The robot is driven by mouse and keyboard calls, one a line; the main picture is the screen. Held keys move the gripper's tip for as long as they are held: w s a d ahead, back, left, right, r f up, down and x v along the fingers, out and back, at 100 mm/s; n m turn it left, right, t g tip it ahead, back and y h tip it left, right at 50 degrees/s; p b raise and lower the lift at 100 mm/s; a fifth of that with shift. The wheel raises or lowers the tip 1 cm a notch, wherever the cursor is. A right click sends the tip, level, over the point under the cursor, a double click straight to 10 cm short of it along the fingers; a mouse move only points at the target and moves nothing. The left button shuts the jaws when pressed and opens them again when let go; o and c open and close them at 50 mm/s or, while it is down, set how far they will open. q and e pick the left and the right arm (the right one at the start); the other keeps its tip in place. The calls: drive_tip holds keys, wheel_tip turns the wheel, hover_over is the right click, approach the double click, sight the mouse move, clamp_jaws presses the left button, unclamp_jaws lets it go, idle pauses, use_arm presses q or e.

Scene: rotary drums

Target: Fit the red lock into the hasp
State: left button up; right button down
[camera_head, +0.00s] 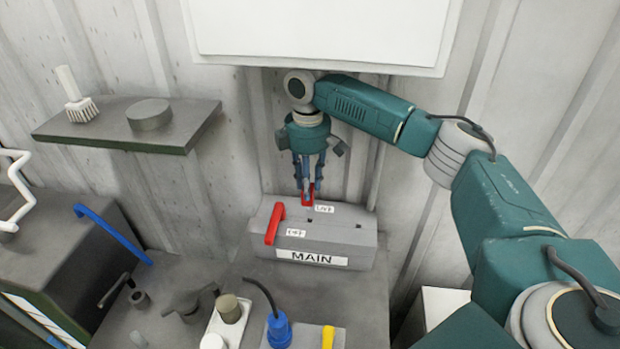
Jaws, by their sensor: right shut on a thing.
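My right gripper (308,188) points down over the grey box labelled MAIN (350,240). It is shut on the small red lock (308,197), which sits between the fingertips just above the box top. I cannot tell whether the lock touches the box. The hasp is not clearly visible; the gripper and lock cover the spot beneath them. A red lever (274,223) stands at the left of the box, beside small white labels. My left gripper is not in view.
A shelf (185,140) on the left wall holds a brush (75,98) and a round grey piece (149,114). In front of the box are a blue plug (279,330), a yellow piece (328,337) and several fittings. A white panel (320,30) hangs above the arm.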

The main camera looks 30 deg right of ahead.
sight(310, 204)
drive_tip(key=shift+s+d+f, duration=0.1)
drive_tip(key=shift+s+f, duration=0.05)
drive_tip(key=shift+f, duration=0.3)
drive_tip(key=shift+s+d+f, duration=0.1)
drive_tip(key=shift+s+f, duration=0.05)
drive_tip(key=shift+f, duration=0.25)
drive_tip(key=shift+a, duration=0.15)
idle(0.5)
drive_tip(key=shift+f+b, duration=0.5)
drive_tip(key=shift+f, duration=2.2)
drive_tip(key=c, duration=1.3)
unclamp_jaws()
drive_tip(key=shift+r, duration=3.8)
drive_tip(key=shift+s, duration=0.1)
